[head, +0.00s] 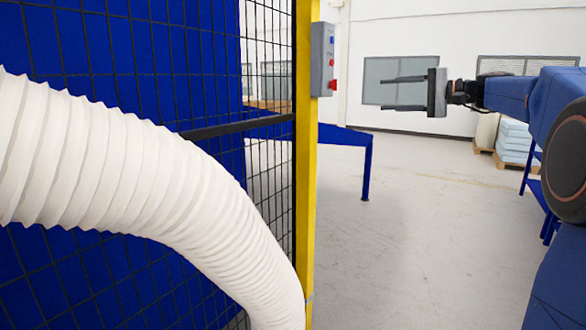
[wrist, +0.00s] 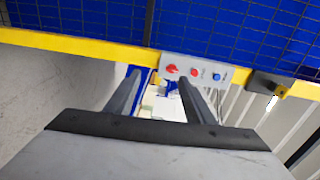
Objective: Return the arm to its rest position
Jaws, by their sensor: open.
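My arm reaches in from the right side of the head view, held up in the air. My gripper (head: 388,93) is open, its two dark fingers pointing left with an empty gap between them. In the wrist view my gripper (wrist: 158,82) also shows open, with nothing between the fingers. Beyond the fingertips in the wrist view is a grey control box (wrist: 197,72) with red and blue buttons. The same box (head: 322,60) is on the yellow post in the head view, left of my fingertips and apart from them.
A yellow post (head: 304,180) and black mesh fence (head: 270,190) stand at left. A thick white ribbed hose (head: 150,175) crosses in front. A blue table (head: 345,136) stands behind the post. Stacked pale sheets (head: 514,140) sit on a pallet at back right. The middle floor is clear.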

